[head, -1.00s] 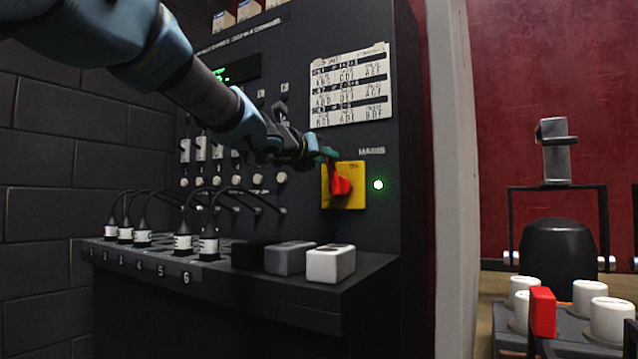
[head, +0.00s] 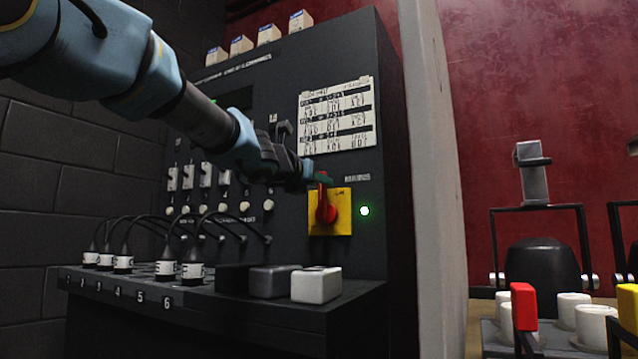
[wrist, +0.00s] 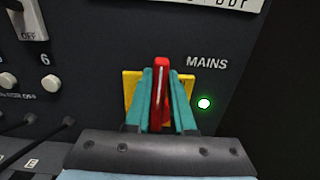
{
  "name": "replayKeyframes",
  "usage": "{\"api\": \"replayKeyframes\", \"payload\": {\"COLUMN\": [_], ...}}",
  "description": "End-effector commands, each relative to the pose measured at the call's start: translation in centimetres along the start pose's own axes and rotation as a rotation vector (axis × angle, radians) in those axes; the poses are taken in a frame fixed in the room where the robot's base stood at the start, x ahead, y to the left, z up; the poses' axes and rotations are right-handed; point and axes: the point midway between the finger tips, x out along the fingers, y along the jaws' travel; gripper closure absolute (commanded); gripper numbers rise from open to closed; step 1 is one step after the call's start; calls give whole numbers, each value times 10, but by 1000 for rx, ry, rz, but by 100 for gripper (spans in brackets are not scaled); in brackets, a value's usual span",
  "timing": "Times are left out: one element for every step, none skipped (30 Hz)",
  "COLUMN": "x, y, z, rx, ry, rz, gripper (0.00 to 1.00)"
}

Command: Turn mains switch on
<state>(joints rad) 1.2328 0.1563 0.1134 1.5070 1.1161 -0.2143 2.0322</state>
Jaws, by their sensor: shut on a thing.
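The mains switch is a red handle (head: 326,205) on a yellow plate (head: 344,222), set in the front of a dark control cabinet. My gripper (head: 316,178) reaches it from the left, at the handle's upper end. In the wrist view the red handle (wrist: 161,95) stands upright between the two teal fingers of my gripper (wrist: 161,98), which are shut on it. The yellow plate shows behind the fingers in the wrist view (wrist: 130,88). A green lamp (head: 365,211) is lit to the right of the plate, below the MAINS label.
A ledge (head: 230,310) below holds several plugs with cables and three small blocks, including a white one (head: 316,285). A paper chart (head: 337,113) hangs above the switch. A grey post (head: 432,180) stands right of the cabinet.

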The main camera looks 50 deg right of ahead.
Motion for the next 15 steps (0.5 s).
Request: {"api": "replayKeyframes", "payload": {"x": [0, 0, 0, 0, 0, 0, 0, 0, 0, 0, 0, 0, 0, 0, 0], "y": [0, 0, 0, 0, 0, 0, 0, 0, 0, 0, 0, 0, 0, 0, 0], "z": [-2, -2, -2, -2, -2, -2, -1, -1, -1, -1, -1, -1, -1, -1, -1], "rx": [2, 2, 2, 2, 1, 1, 1, 1, 1, 0, 0, 0, 0, 0, 0], "ry": [3, 3, 3, 3, 3, 2, 2, 2, 1, 1, 1, 1, 1, 1, 1], "rz": [-1, -1, -1, -1, -1, -1, -1, -1, -1, -1, -1, -1, -1, -1, -1], "gripper": [100, 77, 72, 69, 65, 61, 57, 54, 50, 48, 48, 48, 48, 48, 48]}}
